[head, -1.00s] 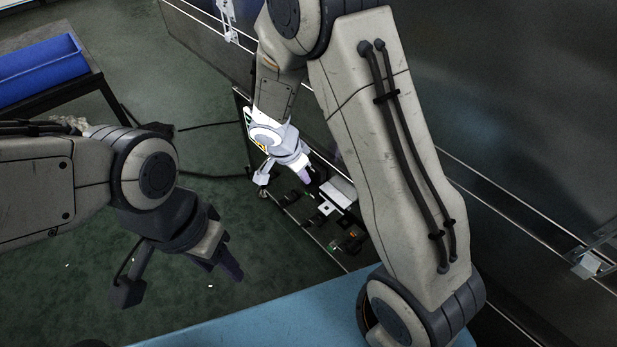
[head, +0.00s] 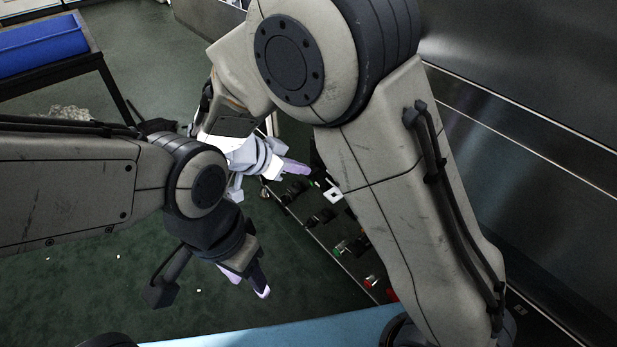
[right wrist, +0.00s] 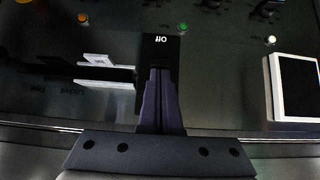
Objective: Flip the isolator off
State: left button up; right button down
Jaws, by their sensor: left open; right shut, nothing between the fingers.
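A dark control panel (head: 325,225) lies below my right arm in the head view. My right gripper (head: 304,169) is shut and empty over its far end. A pale labelled piece (right wrist: 105,72) lies left of the fingers. My left gripper (head: 254,284) is open and empty, above the floor, away from the panel.
The right wrist view shows an orange lamp (right wrist: 83,17), a green lamp (right wrist: 183,26), a white lamp (right wrist: 272,39) and a white-framed dark square (right wrist: 272,90). A steel wall (head: 530,120) stands right. A blue bin (head: 40,45) is at the far left.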

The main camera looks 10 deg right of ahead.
pick_arm(q)
jog(key=shift+f, duration=0.35)
jog(key=shift+f, duration=0.15)
pick_arm(e)
jog(key=shift+w+d+r, duration=0.3)
jog(key=shift+d, duration=0.3)
jog(key=shift+a, duration=0.15)
pick_arm(q)
jog(key=shift+s+a+r+p, duration=0.6)
jog(key=shift+s+a+p, duration=0.05)
jog(key=shift+s+p, duration=0.15)
pick_arm(e)
jog(key=s+a+r, duration=0.2)
jog(key=s+a, duration=0.2)
jog(key=a, duration=0.4)
jog(key=shift+s+r, duration=0.3)
jog(key=shift+s, duration=0.05)
pick_arm(q)
jog(key=shift+a, duration=0.1)
pick_arm(e)
jog(key=shift+a, duration=0.2)
